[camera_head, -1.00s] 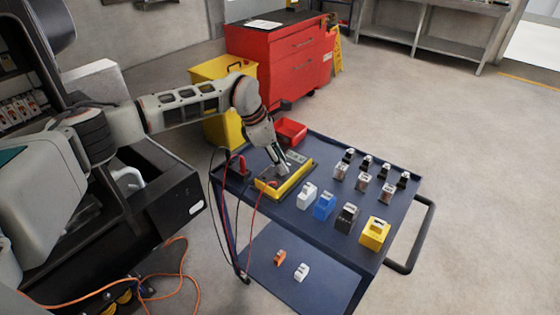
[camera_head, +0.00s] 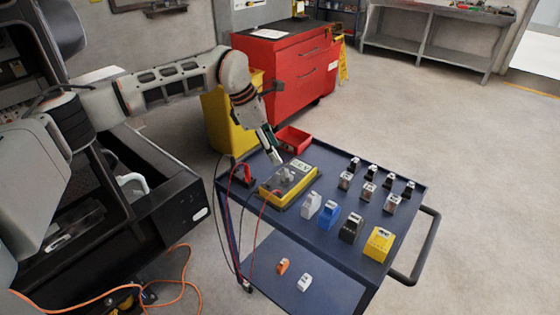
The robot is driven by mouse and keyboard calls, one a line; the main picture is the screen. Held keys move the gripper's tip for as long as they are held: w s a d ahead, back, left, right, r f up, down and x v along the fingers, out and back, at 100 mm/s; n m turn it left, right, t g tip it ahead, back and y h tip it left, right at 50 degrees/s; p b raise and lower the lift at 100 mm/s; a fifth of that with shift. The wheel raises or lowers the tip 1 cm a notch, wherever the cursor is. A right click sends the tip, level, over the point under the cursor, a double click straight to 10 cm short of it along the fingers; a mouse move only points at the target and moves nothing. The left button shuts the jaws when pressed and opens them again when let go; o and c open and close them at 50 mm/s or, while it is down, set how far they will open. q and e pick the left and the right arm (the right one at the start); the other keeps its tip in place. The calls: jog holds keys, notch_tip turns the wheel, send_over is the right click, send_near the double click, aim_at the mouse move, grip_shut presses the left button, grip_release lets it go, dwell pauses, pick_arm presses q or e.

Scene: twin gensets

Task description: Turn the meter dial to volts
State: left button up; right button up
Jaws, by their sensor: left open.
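The yellow meter (camera_head: 297,188) lies on the top of the blue cart, with a grey face. Its dial (camera_head: 288,174) shows as a small light knob near the middle of the face. A pale display (camera_head: 301,164) at the far end bears dark characters too small to read surely. My left gripper (camera_head: 277,160) is open, pointing down just behind and left of the dial, and appears apart from it. The dial's pointer direction is too small to tell. My right gripper is not in view.
Red and black leads run from a holder (camera_head: 246,176) at the cart's left edge. A red bin (camera_head: 293,139) stands behind the meter. Several small blocks and connectors fill the cart's right side, including a yellow block (camera_head: 378,244). Open floor lies right.

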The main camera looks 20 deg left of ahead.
pick_arm(q)
jog(key=shift+v, duration=1.55)
